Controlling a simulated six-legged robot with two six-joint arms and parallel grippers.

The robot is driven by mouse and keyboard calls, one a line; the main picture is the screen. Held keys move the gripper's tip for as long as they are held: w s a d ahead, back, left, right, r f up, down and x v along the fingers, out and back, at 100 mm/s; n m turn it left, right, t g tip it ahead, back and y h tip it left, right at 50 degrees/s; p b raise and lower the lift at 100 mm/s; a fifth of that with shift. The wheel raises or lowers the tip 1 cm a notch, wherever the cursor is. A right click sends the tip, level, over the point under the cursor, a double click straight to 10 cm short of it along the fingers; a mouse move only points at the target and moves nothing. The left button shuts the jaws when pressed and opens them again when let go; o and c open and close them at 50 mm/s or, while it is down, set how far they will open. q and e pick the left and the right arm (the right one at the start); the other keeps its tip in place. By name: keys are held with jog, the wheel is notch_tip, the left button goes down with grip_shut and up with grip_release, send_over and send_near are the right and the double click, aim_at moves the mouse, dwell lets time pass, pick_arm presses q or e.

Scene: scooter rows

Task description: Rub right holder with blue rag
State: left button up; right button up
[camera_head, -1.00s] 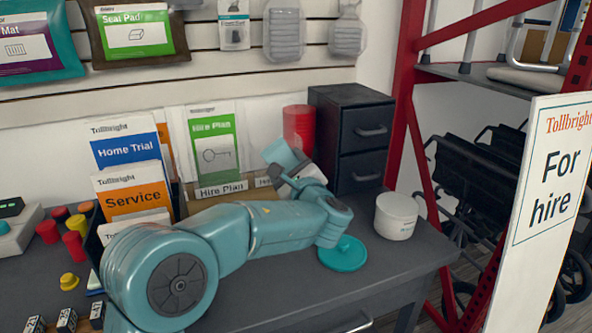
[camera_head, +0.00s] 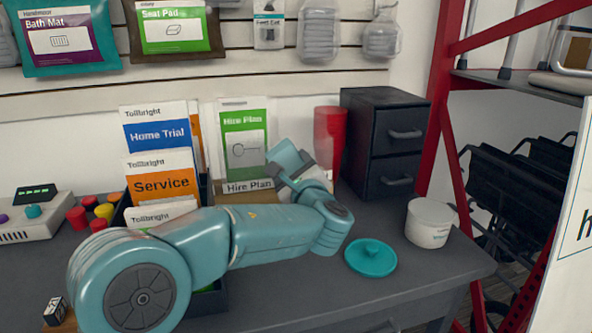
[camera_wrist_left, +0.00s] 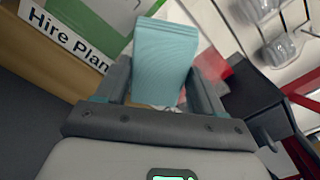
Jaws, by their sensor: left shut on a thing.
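My left gripper (camera_head: 290,174) is shut on a folded light-blue rag (camera_head: 286,157), which sticks up past the fingertips. In the left wrist view, the rag (camera_wrist_left: 162,60) stands between the two fingers. The right holder (camera_head: 238,196) is a low tan holder labelled "Hire Plan" with a green-and-white leaflet in it, at the back of the counter. The rag is just right of its leaflet. In the left wrist view the holder (camera_wrist_left: 45,60) is at upper left, and the rag overlaps the leaflet's edge; I cannot tell whether they touch. My right gripper is out of view.
A dark holder with "Home Trial" and "Service" leaflets (camera_head: 160,184) stands left, partly behind my arm. A red cup (camera_head: 329,138) and black drawers (camera_head: 385,140) stand behind right. A teal lid (camera_head: 370,257) and white tub (camera_head: 429,222) are on the counter (camera_head: 330,297).

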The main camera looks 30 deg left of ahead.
pick_arm(q)
jog(key=shift+s, duration=0.1)
jog(key=shift+s+d+f, duration=0.1)
jog(key=shift+d, duration=0.15)
jog(key=b+v, duration=0.1)
jog(key=v, duration=0.3)
jog(key=shift+s+d+b, duration=0.35)
jog(key=shift+s+d, duration=0.1)
jog(key=shift+d, duration=0.05)
jog(key=shift+d, duration=0.1)
jog(key=v, duration=0.3)
jog(key=shift+b, duration=0.3)
